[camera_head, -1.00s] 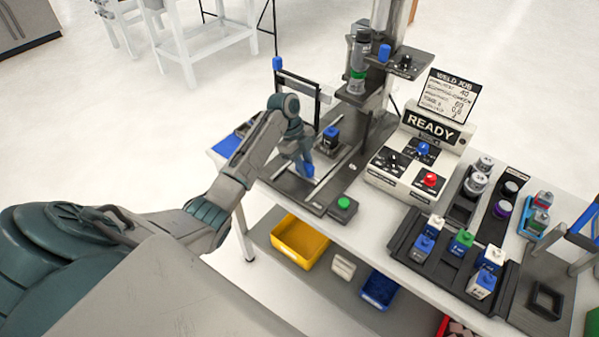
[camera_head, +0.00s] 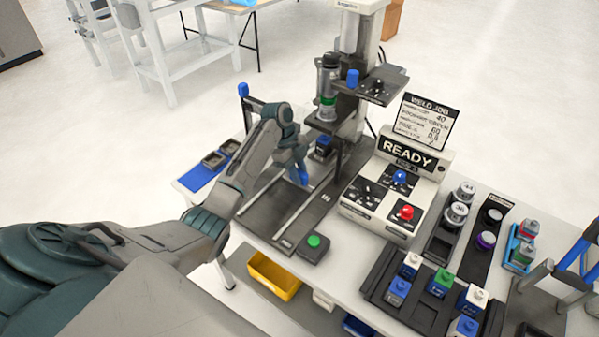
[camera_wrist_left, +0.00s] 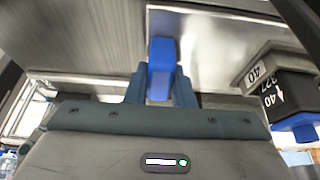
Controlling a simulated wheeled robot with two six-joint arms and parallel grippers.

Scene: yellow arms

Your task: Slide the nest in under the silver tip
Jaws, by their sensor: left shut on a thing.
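The nest (camera_head: 320,154) carries a dark block with a blue top and sits at the far part of the slide rails, just below the welding head in the head view. The silver tip (camera_head: 326,113) is at the lower end of the green-ringed head (camera_head: 327,92); the gap between it and the nest is hard to judge. My left gripper (camera_head: 301,176) is shut on a blue handle (camera_wrist_left: 161,70) at the nest's near side. In the left wrist view the dark block (camera_wrist_left: 290,93) with white markings is at the right. My right gripper is not in view.
A green button (camera_head: 314,242) is at the near end of the rails. The READY control box (camera_head: 407,155) stands right of the column. A rack of coloured parts (camera_head: 385,284) lies at the front right. A blue-topped post (camera_head: 243,90) stands behind my left arm.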

